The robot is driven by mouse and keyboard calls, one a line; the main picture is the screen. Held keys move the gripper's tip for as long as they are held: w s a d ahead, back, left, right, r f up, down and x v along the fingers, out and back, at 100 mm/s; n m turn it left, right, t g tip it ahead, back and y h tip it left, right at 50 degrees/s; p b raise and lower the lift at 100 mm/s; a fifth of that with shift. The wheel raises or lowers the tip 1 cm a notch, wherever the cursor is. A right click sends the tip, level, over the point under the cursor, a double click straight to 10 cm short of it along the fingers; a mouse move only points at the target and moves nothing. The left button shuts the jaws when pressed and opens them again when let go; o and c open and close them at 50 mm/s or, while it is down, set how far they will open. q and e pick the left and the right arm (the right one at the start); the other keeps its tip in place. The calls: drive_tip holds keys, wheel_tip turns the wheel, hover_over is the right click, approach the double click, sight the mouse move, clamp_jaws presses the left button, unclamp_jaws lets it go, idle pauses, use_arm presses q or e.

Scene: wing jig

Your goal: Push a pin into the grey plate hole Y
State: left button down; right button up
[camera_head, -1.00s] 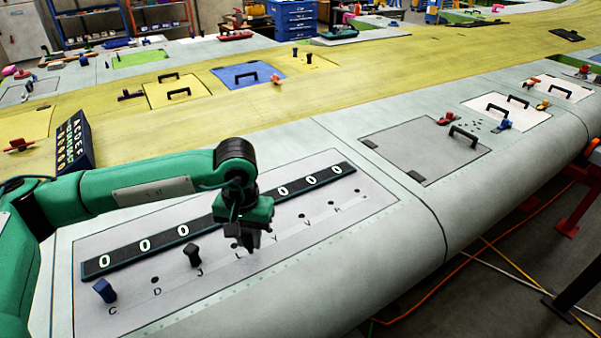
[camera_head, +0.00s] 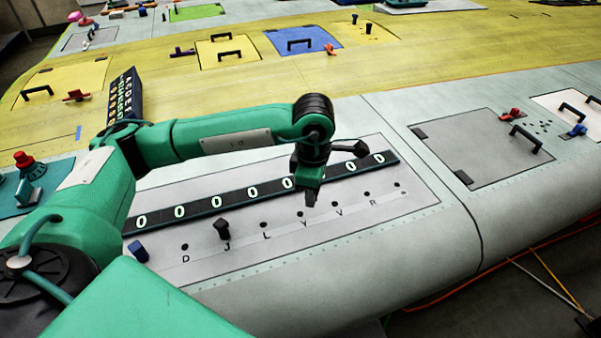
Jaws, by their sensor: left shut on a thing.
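The grey plate (camera_head: 400,207) is set in the pale wing surface, with a row of lettered holes along its front. Hole Y (camera_head: 301,213) shows as a dark spot above its letter. My left gripper (camera_head: 311,200) points down just beside and above hole Y, its tips slightly right of it in the picture. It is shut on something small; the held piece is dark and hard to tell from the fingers. My right gripper is not in view.
A dark strip with white rings (camera_head: 208,205) runs behind the holes. A dark lettered block (camera_head: 126,98) stands at the back left. A red-topped object (camera_head: 25,165) is at the far left. A grey hatch panel (camera_head: 480,145) with a handle lies to the right.

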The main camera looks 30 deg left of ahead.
use_arm(q)
drive_tip(key=n, duration=0.4)
drive_tip(key=shift+a+r+p, duration=0.1)
drive_tip(key=shift+r+p, duration=0.25)
drive_tip(key=n, duration=0.3)
drive_tip(key=shift+a+r+n+p, duration=0.1)
drive_tip(key=shift+r+n+p, duration=0.1)
drive_tip(key=shift+n+p, duration=0.2)
drive_tip(key=n, duration=0.4)
drive_tip(key=shift+a+r+p, duration=0.15)
drive_tip(key=shift+r+p, duration=0.05)
drive_tip(key=shift+p, duration=0.1)
drive_tip(key=n, duration=0.3)
drive_tip(key=shift+a+r+n+p, duration=0.15)
drive_tip(key=shift+r+n+p, duration=0.05)
drive_tip(key=shift+n+p, duration=0.1)
drive_tip(key=shift+s+a+f+n+b, duration=0.2)
drive_tip(key=shift+f+n, duration=0.65)
drive_tip(key=shift+n, duration=1.7)
drive_tip(key=shift+w+a+f+n+b, duration=0.1)
drive_tip(key=shift+a+f+n+b, duration=0.2)
drive_tip(key=shift+f+n, duration=1.45)
drive_tip(key=shift+s+a+n+b, duration=0.1)
drive_tip(key=shift+a+n, duration=0.25)
drive_tip(key=shift+n, duration=3.05)
